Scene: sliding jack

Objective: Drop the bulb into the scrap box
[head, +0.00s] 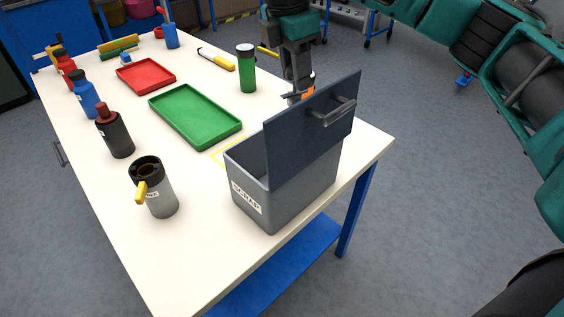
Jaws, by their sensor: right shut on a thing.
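The scrap box (300,205) is a grey open bin with a SCRAP label, standing at the near right end of the table. My right gripper (294,96) points down just behind the lid's upper edge, beyond the bin. It is shut; the lid hides what is between the fingertips, so I cannot make out the bulb. My left gripper is out of view.
A green tray (195,115) and red tray (146,75) lie farther back. A grey can (158,190), a dark bottle (115,135) and a blue bottle (86,98) stand along the left edge.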

